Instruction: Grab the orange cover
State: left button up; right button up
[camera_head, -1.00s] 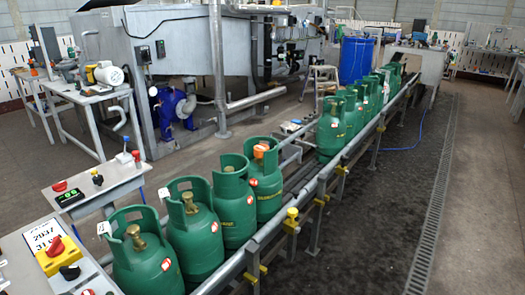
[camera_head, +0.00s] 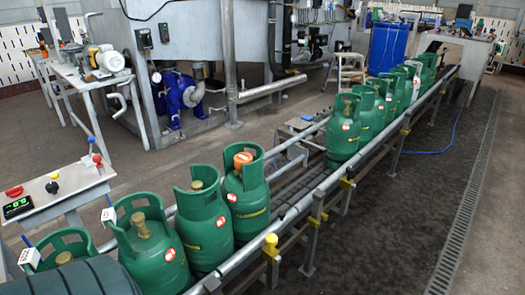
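The orange cover (camera_head: 243,159) sits on the valve at the top of a green gas cylinder (camera_head: 247,203), inside its collar ring. This cylinder is the farthest of the near group on the conveyor. Part of the cover is hidden by the collar. Neither of my grippers shows in the head view, and nothing is seen touching the cover.
Several green cylinders, including one (camera_head: 203,232) beside the covered one, stand on the conveyor (camera_head: 285,208). Another group (camera_head: 342,140) stands farther back. A dark rounded thing (camera_head: 85,278) fills the bottom left. Yellow-capped posts (camera_head: 270,243) line the near rail.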

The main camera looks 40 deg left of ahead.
aim_at(241, 159)
jog(key=i, duration=3.55)
jog(key=u, duration=4.65)
